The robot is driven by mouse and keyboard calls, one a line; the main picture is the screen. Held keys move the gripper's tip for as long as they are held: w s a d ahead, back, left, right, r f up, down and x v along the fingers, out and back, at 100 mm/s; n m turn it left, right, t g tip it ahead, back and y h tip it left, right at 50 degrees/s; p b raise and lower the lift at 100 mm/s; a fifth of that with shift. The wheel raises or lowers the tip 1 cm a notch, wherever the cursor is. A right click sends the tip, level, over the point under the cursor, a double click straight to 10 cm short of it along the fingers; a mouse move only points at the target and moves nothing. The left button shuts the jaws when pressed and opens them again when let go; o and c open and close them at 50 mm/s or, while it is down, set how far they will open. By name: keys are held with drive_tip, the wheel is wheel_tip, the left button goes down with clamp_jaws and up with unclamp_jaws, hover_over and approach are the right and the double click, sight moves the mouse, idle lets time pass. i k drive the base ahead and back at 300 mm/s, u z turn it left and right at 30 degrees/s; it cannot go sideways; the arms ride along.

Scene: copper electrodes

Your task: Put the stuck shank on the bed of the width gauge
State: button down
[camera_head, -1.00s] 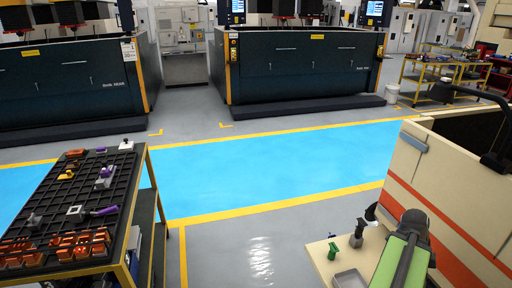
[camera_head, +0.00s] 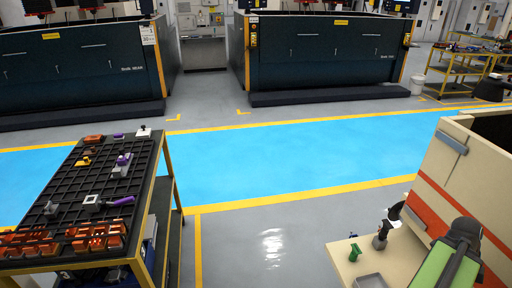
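My gripper is not in view. I cannot tell for sure which object is the stuck shank or the width gauge. On the cart at left, a pale grey block with a purple handle (camera_head: 120,201) lies near the middle right of the black grid top. Farther back there, a grey and purple piece (camera_head: 122,163) stands near the right edge. A small grey piece (camera_head: 51,209) sits at left and a yellow piece (camera_head: 84,161) farther back. Several orange pieces (camera_head: 110,238) are grouped at the near end.
The cart's yellow-edged black grid top (camera_head: 75,187) is at left. A pale bench (camera_head: 340,254) at lower right holds a green piece (camera_head: 354,252), a dark grey piece (camera_head: 380,240) and a grey tray (camera_head: 370,281). A green-topped machine (camera_head: 446,270) stands beside it. Open floor (camera_head: 250,245) lies between.

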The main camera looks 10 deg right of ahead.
sight(119, 171)
drive_tip(key=z, duration=0.05)
drive_tip(key=i, duration=6.6)
drive_tip(key=u, duration=0.05)
drive_tip(key=k, duration=0.15)
drive_tip(key=z, duration=2)
drive_tip(key=k, duration=0.2)
drive_tip(key=z, duration=2)
drive_tip(key=k, duration=0.7)
drive_tip(key=u, duration=0.05)
